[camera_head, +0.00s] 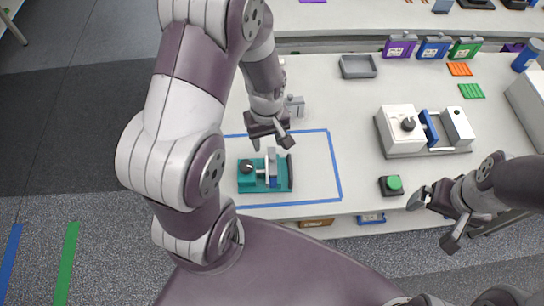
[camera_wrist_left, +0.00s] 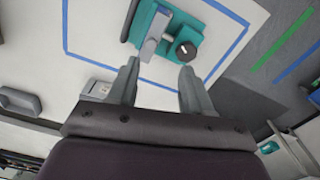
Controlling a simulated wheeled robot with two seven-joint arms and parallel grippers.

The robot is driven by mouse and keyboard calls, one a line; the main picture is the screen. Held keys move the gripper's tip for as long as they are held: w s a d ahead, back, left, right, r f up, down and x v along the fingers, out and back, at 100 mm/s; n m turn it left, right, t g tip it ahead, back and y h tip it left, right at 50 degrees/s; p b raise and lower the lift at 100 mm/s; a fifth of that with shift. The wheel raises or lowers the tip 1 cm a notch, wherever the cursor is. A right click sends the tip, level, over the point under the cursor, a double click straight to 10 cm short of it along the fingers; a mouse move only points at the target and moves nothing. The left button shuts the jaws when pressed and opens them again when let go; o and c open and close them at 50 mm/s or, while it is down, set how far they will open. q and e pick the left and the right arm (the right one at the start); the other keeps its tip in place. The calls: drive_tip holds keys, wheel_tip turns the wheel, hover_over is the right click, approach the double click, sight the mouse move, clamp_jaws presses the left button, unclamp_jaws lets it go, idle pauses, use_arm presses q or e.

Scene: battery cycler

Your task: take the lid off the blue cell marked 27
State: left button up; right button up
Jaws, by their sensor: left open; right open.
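A small blue cell (camera_head: 273,182) with a grey top (camera_head: 272,155) stands in a teal clamp fixture (camera_head: 247,182) with a black knob, inside a blue taped outline. Its number is too small to read. In the left wrist view the grey top (camera_wrist_left: 152,40) shows beside the teal fixture (camera_wrist_left: 205,17), and the blue body is mostly hidden. My left gripper (camera_head: 271,143) is open and empty just behind and above the cell; its fingers also show in the left wrist view (camera_wrist_left: 160,68), apart from the grey top. My right gripper (camera_head: 432,222) is open and empty at the table's front right.
A green button on a black box (camera_head: 392,186) sits near my right gripper. A white machine (camera_head: 401,130) holds a blue part (camera_head: 429,128). Purple (camera_head: 399,47), blue (camera_head: 433,47) and green (camera_head: 465,48) cells stand behind, beside a grey tray (camera_head: 358,67). The taped area's right side is clear.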

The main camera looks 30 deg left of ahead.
use_arm(q)
drive_tip(key=p, duration=0.1)
hover_over(272, 157)
drive_tip(key=f, duration=0.4)
drive_tip(key=shift+w, duration=0.35)
drive_tip(key=f, duration=0.2)
drive_tip(key=s+f+p, duration=0.1)
drive_tip(key=f, duration=0.1)
drive_tip(key=shift+f, duration=0.1)
drive_tip(key=shift+w, duration=0.2)
drive_tip(key=shift+c, duration=0.8)
drive_tip(key=shift+d, duration=0.1)
clamp_jaws()
use_arm(e)
drive_tip(key=shift+w+d+r, duration=0.15)
drive_tip(key=shift+w+r, duration=0.45)
drive_tip(key=shift+r, duration=0.35)
